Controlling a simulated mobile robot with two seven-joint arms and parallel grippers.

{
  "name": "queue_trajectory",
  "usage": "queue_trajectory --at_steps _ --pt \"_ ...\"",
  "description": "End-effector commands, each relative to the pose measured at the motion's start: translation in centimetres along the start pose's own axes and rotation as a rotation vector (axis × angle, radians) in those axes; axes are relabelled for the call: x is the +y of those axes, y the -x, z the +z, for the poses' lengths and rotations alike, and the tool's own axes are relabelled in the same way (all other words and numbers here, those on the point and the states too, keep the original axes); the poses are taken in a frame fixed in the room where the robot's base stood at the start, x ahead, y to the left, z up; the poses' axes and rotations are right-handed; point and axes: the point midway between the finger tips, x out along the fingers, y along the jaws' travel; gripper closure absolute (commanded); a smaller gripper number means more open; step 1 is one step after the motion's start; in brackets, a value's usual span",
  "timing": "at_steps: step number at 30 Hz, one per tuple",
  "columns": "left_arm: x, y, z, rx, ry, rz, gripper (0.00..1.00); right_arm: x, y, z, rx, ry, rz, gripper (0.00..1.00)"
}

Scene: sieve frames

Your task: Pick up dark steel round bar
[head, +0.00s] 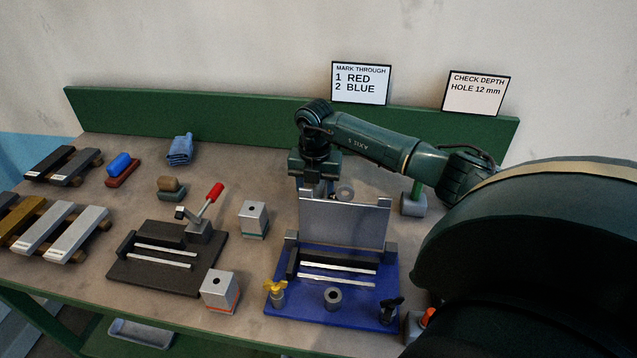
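A dark bar (48,163) lies on a small rack at the back left of the bench, beside a lighter grey bar (76,167). Both look flat-topped, and I cannot tell whether either is a round bar. No other clearly round dark bar shows. My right gripper (319,190) points down behind the upright silver plate of the blue fixture, far to the right of the dark bar. Its fingertips are partly hidden, so its opening is unclear. My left gripper is out of view.
Brass and silver bars (80,234) lie at the left edge. A black clamp fixture (150,272) with a red-tipped lever and a blue fixture (330,305) stand mid-bench. A green backboard (200,118) runs behind.

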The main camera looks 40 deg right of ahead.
Motion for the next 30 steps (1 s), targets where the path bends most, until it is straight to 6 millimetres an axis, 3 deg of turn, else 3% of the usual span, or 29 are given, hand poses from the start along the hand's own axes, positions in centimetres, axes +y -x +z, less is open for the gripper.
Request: queue_trajectory --at_steps 2,20,30 --pt "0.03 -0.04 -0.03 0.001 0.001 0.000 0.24 0.00 0.01 0.00 0.000 0.000 0.000 0.50" --pt "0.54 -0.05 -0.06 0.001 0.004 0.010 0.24 0.00 0.07 0.01 0.000 0.000 0.000 1.00" --pt "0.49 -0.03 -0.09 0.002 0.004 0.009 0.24 0.04 0.24 0.10 -0.003 -0.001 0.003 1.00"
